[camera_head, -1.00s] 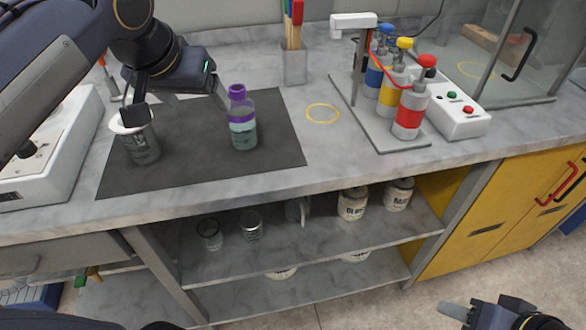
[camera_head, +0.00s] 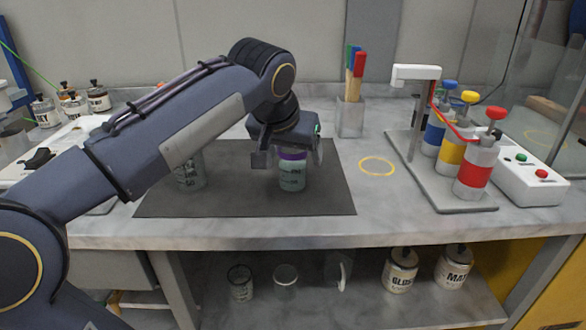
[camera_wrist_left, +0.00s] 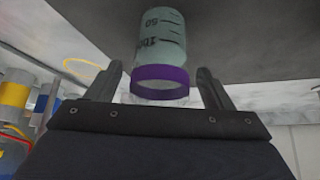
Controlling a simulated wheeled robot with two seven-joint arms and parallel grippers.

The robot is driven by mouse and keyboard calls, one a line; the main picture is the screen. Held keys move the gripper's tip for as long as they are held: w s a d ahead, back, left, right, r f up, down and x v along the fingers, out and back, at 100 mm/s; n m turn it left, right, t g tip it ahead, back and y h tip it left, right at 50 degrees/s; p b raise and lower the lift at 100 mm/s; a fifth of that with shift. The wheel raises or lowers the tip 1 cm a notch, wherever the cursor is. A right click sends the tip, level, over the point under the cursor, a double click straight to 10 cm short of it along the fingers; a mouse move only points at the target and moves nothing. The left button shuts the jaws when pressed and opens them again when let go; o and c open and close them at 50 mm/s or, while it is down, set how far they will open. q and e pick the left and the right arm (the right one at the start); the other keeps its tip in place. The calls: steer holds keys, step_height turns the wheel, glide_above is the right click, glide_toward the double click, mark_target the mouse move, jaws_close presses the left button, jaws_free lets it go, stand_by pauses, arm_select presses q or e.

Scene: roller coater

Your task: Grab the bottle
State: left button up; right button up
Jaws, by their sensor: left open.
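The bottle (camera_head: 292,174) is clear with a purple collar and greenish liquid, standing upright on the dark mat (camera_head: 240,203). My left gripper (camera_head: 290,150) is at the bottle's top, and its hand hides the bottle's upper part in the head view. In the left wrist view the bottle (camera_wrist_left: 163,45) shows between the two spread fingers of the left gripper (camera_wrist_left: 160,85), with its purple ring nearest the hand. There is a gap on each side, so the gripper is open. My right gripper is out of view.
A beaker (camera_head: 191,176) stands on the mat left of the bottle, partly behind my arm. A holder with coloured sticks (camera_head: 350,118) stands behind. A yellow ring (camera_head: 378,166) marks free counter. A pump stand with coloured bottles (camera_head: 474,172) is at right.

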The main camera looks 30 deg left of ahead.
arm_select(q)
steer(key=c, duration=1.2)
steer(key=shift+r, duration=0.1)
steer(key=shift+c, duration=0.2)
